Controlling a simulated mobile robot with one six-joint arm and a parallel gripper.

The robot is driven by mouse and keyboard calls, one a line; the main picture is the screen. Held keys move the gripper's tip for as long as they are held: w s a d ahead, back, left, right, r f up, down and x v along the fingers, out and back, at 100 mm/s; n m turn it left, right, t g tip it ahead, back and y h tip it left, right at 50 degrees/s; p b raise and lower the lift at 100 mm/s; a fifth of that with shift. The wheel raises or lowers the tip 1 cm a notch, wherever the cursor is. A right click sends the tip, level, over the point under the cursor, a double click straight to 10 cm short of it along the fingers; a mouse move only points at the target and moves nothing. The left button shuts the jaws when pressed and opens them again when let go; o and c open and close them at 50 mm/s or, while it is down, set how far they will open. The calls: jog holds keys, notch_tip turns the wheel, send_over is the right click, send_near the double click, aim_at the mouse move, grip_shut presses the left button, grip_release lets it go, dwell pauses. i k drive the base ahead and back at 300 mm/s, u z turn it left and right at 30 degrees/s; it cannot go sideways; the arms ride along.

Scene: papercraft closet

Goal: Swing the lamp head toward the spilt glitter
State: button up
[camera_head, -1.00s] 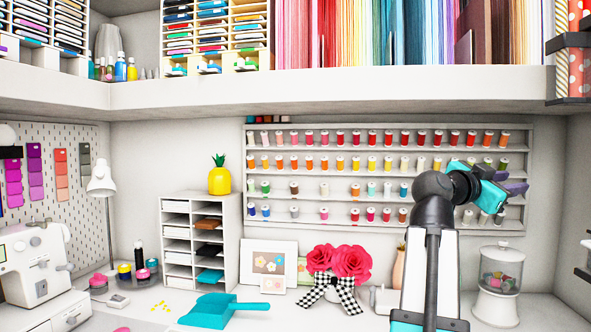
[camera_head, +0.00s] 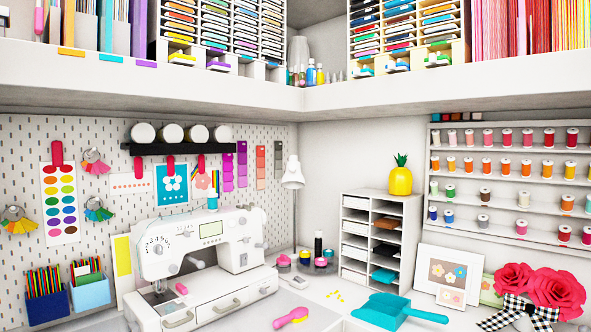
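The white desk lamp (camera_head: 293,174) stands in the back corner, right of the sewing machine. Its cone-shaped head hangs at the top of a thin stem and faces down. The spilt glitter (camera_head: 334,296) is a small scatter of yellow bits on the desk, to the right of and in front of the lamp. A teal dustpan (camera_head: 385,309) lies just right of the glitter. My gripper is outside this view, so its state does not show.
A white sewing machine (camera_head: 200,250) fills the desk left of the lamp. Small jars (camera_head: 320,262) stand by the lamp's foot. A pink brush (camera_head: 291,318) lies in front. A white paper sorter (camera_head: 380,235) stands behind the glitter. A shelf (camera_head: 300,98) overhangs.

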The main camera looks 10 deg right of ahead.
aim_at(293, 179)
jog(key=u, duration=0.2)
jog(key=i, duration=0.6)
jog(key=u, duration=0.55)
